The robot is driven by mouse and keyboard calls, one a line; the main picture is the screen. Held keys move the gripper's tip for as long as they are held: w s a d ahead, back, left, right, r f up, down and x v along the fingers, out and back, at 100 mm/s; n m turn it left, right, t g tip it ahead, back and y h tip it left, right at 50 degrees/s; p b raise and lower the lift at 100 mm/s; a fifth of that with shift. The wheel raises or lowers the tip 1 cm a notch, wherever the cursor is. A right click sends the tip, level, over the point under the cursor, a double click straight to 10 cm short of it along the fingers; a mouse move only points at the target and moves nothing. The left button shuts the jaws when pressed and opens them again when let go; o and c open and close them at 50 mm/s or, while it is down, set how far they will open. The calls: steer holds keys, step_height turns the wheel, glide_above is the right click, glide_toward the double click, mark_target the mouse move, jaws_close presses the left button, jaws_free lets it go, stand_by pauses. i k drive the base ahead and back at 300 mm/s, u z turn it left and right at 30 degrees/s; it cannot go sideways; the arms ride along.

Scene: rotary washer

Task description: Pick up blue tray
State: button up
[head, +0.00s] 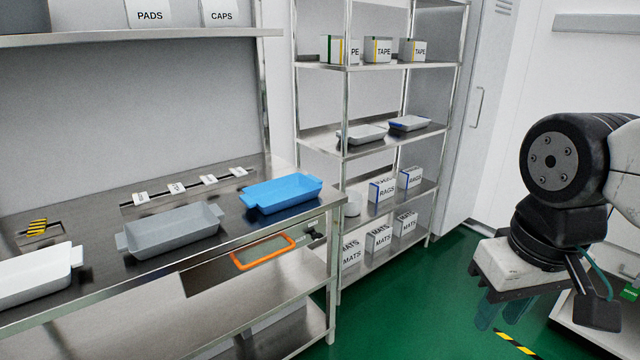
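The blue tray (283,192) sits on the right end of the steel bench (100,272), near the bench's corner, with a tab handle at each end. It looks empty. My gripper (505,312) is at the lower right, over the green floor and well apart from the tray. Its fingers are partly visible, dark and greenish against the floor, and their opening is unclear. Nothing is seen held in it.
A grey tray (172,231) and a white tray (38,278) stand left of the blue one. An orange-rimmed frame (263,251) is at the bench's front. A shelf rack (375,155) with boxes stands behind. Green floor (440,290) is clear between bench and arm.

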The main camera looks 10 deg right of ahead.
mark_target(270, 197)
steer(key=i, duration=0.75)
steer(key=u, duration=0.55)
steer(key=i, duration=0.45)
steer(key=u, duration=0.35)
